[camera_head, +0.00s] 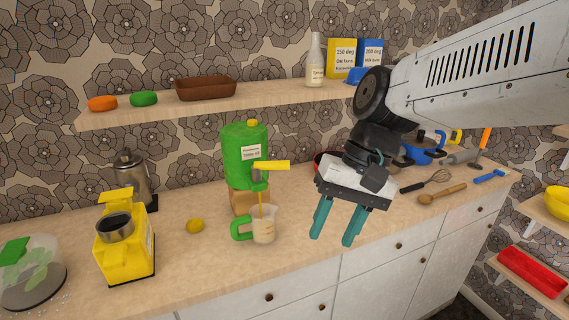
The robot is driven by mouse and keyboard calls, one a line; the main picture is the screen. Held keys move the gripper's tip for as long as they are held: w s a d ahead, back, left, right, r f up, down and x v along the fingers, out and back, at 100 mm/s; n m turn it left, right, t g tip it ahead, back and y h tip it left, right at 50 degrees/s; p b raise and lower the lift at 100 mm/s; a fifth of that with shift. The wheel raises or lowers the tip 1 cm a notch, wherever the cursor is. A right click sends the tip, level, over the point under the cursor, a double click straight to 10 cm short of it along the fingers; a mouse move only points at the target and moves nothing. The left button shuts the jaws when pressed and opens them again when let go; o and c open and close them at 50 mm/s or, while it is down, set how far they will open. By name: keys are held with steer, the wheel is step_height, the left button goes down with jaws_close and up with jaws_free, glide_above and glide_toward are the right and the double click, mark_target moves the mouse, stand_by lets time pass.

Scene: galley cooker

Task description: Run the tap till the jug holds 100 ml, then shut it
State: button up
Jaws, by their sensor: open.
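A green dispenser (233,158) with a small label stands on a wooden block (240,202) on the counter. Its tap has a yellow lever (272,165) that points to the right. A thin yellow stream (261,203) runs from the tap down into the jug. The clear jug (264,231) stands upright below the tap, with its green handle to the left. Its marks and liquid level are too small to read. My gripper (338,226) is open and empty, with teal fingers pointing down, to the right of the jug and apart from it and the lever.
A yellow scale-like appliance (125,252) with a metal bowl and a lemon (195,226) are left of the jug. A whisk (428,182) and wooden spoon (441,194) lie to the right. A shelf (150,110) runs above the dispenser. The counter's front edge is close to the jug.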

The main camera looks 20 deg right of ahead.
steer(key=w+d+m+t+y, duration=0.1)
steer(key=w+d+m+y, duration=0.1)
steer(key=w+m+y, duration=0.75)
steer(key=m+t+y, duration=0.3)
steer(key=m+t, duration=0.4)
glide_toward(261, 165)
steer(key=x, duration=0.7)
steer(key=shift+w+f, duration=0.2)
steer(key=shift+w, duration=0.25)
